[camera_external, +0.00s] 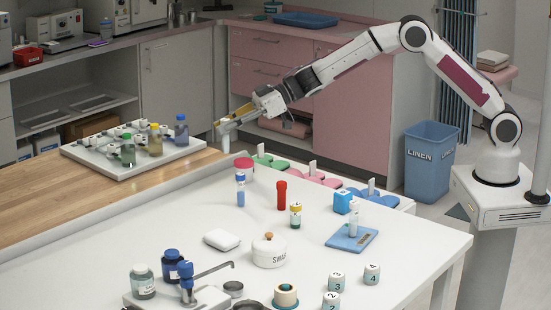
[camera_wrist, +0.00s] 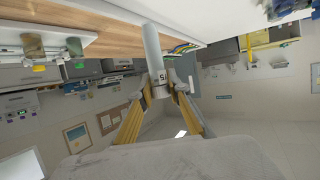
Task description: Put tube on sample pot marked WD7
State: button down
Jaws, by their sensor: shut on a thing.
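My gripper (camera_external: 236,120) is raised near the wooden counter's right end, beside the white tray. It is shut on a pale grey-white tube (camera_external: 224,138), which hangs roughly upright below the fingers. In the wrist view my gripper (camera_wrist: 160,92) has its yellow fingers on both sides of the tube (camera_wrist: 151,50), which bears partly hidden dark lettering. No label WD7 is readable in either view, so I cannot tell which pot it is. Several small white-topped pots or vials (camera_external: 103,138) stand on the white tray (camera_external: 150,167).
Green, yellow and blue bottles (camera_external: 155,140) stand on the tray.

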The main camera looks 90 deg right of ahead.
jog(key=s+d, duration=0.2)
jog(key=d, duration=0.5)
jog(key=s+d+r, duration=0.1)
jog(key=s+d, duration=0.2)
jog(key=d, duration=0.5)
jog(key=shift+d+r+n+y, duration=0.15)
jog(key=shift+r+n+y, duration=0.15)
jog(key=shift+y, duration=0.1)
jog(key=shift+s, duration=0.1)
notch_tip(320, 180, down, 6)
jog(key=shift+f, duration=0.2)
jog(key=shift+f, duration=1.8)
jog(key=shift+f, duration=0.15)
jog(key=c, duration=1.9)
grip_release()
